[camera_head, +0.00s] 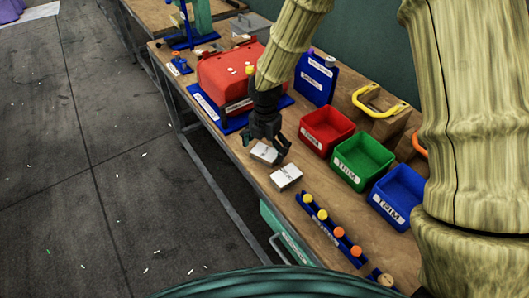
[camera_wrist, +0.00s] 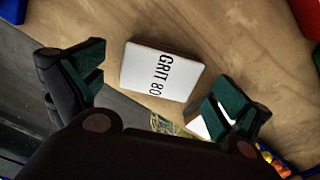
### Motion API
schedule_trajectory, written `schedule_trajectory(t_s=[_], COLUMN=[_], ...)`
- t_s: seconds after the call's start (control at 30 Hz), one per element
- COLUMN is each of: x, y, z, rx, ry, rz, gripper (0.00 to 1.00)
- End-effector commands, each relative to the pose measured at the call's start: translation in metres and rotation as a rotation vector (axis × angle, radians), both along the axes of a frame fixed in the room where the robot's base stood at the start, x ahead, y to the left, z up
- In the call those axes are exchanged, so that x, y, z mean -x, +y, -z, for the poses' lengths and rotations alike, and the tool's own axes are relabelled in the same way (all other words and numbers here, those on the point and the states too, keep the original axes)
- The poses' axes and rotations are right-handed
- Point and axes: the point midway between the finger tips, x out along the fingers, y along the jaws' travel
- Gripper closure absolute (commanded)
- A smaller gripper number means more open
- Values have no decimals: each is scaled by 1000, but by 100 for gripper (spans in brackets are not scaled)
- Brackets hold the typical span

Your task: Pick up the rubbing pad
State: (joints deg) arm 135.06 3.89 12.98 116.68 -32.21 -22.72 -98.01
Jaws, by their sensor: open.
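Two pale pads lie flat on the wooden bench in the head view. The nearer-to-gripper pad (camera_head: 264,154) is right below my gripper (camera_head: 267,145), partly covered by it. The other pad (camera_head: 286,177) lies a little towards the camera. In the wrist view, a white pad marked "GRIT 80" (camera_wrist: 150,70) lies between my two open fingers and slightly ahead of them. It appears to be the nearer-to-gripper pad. My gripper is empty. A second white piece (camera_wrist: 202,122) shows behind the right finger, mostly hidden; it may be the other pad.
A red press (camera_head: 222,80) on a blue base stands behind. Red (camera_head: 326,145), green (camera_head: 352,177) and blue (camera_head: 383,203) bins line the right side. A blue rack (camera_head: 322,226) with yellow and orange knobs lies in front. The bench edge drops to floor at left.

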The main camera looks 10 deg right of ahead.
Motion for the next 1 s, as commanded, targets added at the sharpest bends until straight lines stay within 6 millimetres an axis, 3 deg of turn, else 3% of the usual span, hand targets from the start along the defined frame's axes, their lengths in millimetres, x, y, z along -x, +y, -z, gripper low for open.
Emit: schedule_trajectory(t_s=[0.2,0.47,0.73,1.0], x=[0,0,0,0], y=[0,0,0,0], z=[15,17,17,17], rx=[0,-1,0,0], ry=[0,-1,0,0], rz=[0,-1,0,0], gripper=[0,0,46,50])
